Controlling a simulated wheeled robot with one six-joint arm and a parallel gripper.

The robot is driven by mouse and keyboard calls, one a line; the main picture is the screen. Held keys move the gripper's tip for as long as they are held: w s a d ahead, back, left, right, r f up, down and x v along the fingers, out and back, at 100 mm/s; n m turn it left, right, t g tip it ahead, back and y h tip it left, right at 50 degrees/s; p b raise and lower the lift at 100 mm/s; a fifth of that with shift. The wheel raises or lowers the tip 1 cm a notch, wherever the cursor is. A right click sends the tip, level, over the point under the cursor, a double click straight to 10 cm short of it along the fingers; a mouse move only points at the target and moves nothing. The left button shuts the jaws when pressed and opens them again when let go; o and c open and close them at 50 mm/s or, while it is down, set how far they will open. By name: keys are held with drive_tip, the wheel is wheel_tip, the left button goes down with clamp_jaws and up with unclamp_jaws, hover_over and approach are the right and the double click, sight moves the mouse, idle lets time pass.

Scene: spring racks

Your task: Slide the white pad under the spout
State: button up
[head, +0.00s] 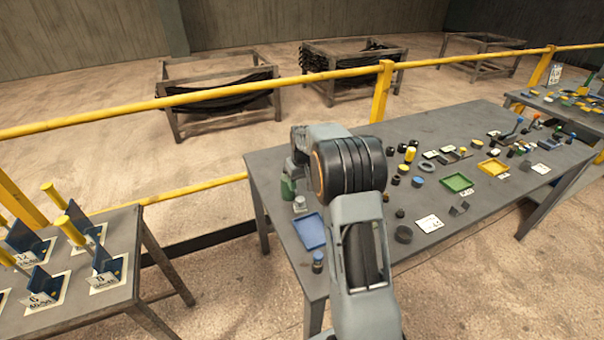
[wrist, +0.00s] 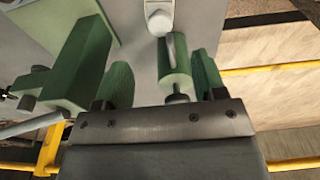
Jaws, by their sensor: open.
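My gripper (wrist: 160,78) is open, with one green finger on each side of the wrist view. Between the fingers, nearer the right one, shows a green cylinder (wrist: 172,62) with a pale grey spout-like piece (wrist: 170,44) at its far end. I cannot tell whether a finger touches it. A small whitish piece with a round grey part (wrist: 158,14) lies just beyond the spout-like piece; it may be the white pad. In the head view, a green object (head: 288,188) stands below my gripper (head: 293,168) at the table's left end, beside a small pale piece (head: 300,203).
A large green block (wrist: 75,65) stands left of the fingers. On the grey table (head: 340,262) are a blue tray (head: 310,231), a small dark-and-blue object (head: 317,262), a dark ring (head: 404,233) and a white card (head: 429,223). A yellow rail (head: 220,95) runs behind.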

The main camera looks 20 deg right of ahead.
sight(300, 198)
drive_tip(key=f, duration=0.6)
drive_tip(key=w+f, duration=0.1)
drive_tip(key=f, duration=0.2)
drive_tip(key=shift+f+p, duration=0.3)
drive_tip(key=shift+p, duration=0.1)
drive_tip(key=shift+c, duration=0.4)
drive_tip(key=c, duration=0.9)
